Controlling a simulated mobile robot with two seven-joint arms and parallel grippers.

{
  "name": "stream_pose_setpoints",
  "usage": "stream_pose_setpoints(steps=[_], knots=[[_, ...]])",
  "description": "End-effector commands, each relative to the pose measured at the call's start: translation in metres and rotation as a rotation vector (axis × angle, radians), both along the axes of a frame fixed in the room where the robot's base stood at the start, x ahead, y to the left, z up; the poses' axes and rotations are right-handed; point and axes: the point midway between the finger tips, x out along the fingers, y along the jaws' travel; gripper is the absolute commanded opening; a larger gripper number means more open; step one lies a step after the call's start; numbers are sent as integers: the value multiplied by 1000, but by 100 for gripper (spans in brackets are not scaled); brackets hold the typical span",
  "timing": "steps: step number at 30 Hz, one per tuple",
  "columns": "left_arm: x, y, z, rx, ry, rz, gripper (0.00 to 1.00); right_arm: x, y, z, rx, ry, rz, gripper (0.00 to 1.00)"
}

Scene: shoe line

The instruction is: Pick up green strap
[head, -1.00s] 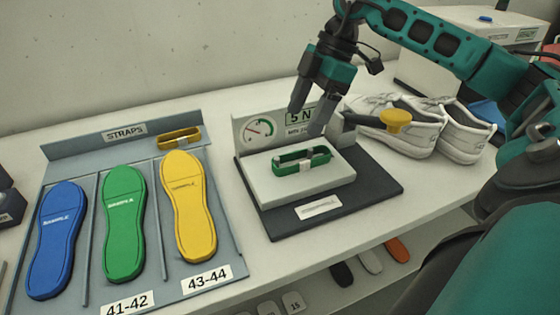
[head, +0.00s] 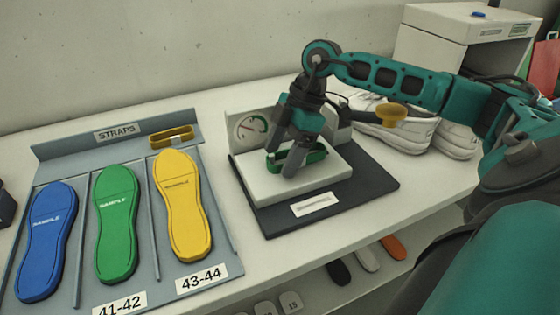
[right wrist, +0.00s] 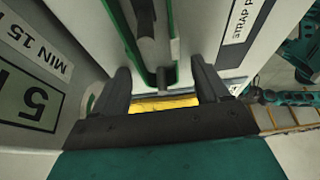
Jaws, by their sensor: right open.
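The green strap (head: 314,157) sits on the pale block of the test stand (head: 335,173) in the head view. My right gripper (head: 283,161) is open and low over the block, with its fingers at the strap. The near finger hides part of the strap. In the right wrist view, the green strap (right wrist: 170,76) runs between the two spread fingers of my right gripper (right wrist: 158,64). I see a gap on both sides, so it is not clamped.
The dial panel (head: 250,127) stands behind the block. A yellow-knobbed lever (head: 391,114) is to its right, by white shoes (head: 458,137). A straps tray (head: 220,225) at left holds blue, green and yellow sole samples and a yellow strap (head: 172,137).

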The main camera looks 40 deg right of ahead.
Motion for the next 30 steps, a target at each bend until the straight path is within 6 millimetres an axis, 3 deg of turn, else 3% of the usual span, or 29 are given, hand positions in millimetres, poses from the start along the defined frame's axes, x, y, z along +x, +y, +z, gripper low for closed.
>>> stream_pose_setpoints(steps=[2, 20, 30], knots=[[0, 0, 0, 1, -1, -1, 33, 0, 0, 0, 0, 0, 0, 72], [0, 0, 0, 1, -4, -1, 33, 0, 0, 1, 0, 0, 0, 14], [0, 1, 1, 1, -3, -1, 33, 0, 0, 5, 0, -1, 0, 14]])
